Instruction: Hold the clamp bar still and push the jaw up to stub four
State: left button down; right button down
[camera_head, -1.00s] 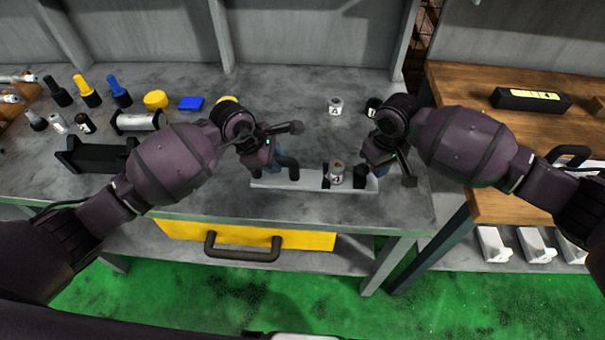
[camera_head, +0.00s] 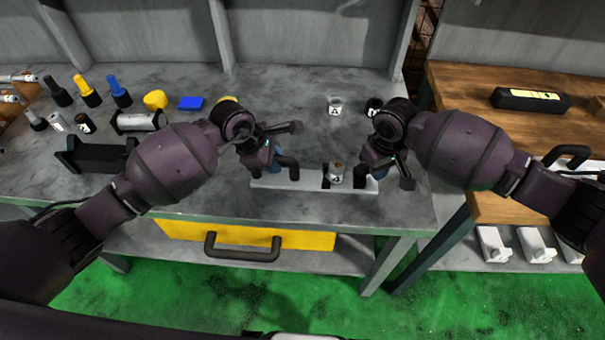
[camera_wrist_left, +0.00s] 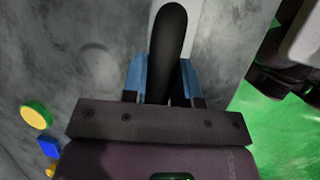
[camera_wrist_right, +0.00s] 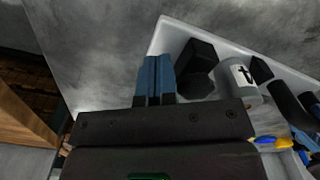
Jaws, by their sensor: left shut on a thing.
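The clamp bar (camera_head: 310,185) is a pale, flat bar lying near the table's front edge. My left gripper (camera_head: 272,162) is shut on its black handle (camera_head: 292,166) at the left end. In the left wrist view the handle (camera_wrist_left: 171,45) runs between the blue fingers (camera_wrist_left: 163,80). A dark jaw block (camera_wrist_right: 196,68) stands on the bar's right part, next to a white-labelled cylinder (camera_wrist_right: 235,80); the cylinder also shows in the head view (camera_head: 336,174). My right gripper (camera_wrist_right: 155,78) has its blue fingers together, empty, beside the jaw's outer side. Whether they touch it is unclear.
A labelled white cylinder (camera_head: 335,105) and a dark one (camera_head: 374,106) stand behind the bar. Black, yellow and blue parts, a dark cradle (camera_head: 95,156) and a blue block (camera_head: 191,103) are at the left. A wooden bench (camera_head: 510,150) adjoins at the right.

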aim_at(358, 168)
jog(key=shift+f, duration=1.4)
dwell(0.9)
jog(key=shift+r, duration=0.15)
jog(key=shift+r, duration=1.6)
jog(key=shift+s+a, duration=0.1)
jog(key=shift+a, duration=2.3)
dwell(0.6)
jog(key=shift+r, duration=0.1)
jog(key=shift+r, duration=1.3)
jog(key=shift+d+r, duration=0.35)
jog(key=shift+r, duration=0.55)
jog(key=shift+d+r, duration=0.2)
jog(key=shift+r, duration=1)
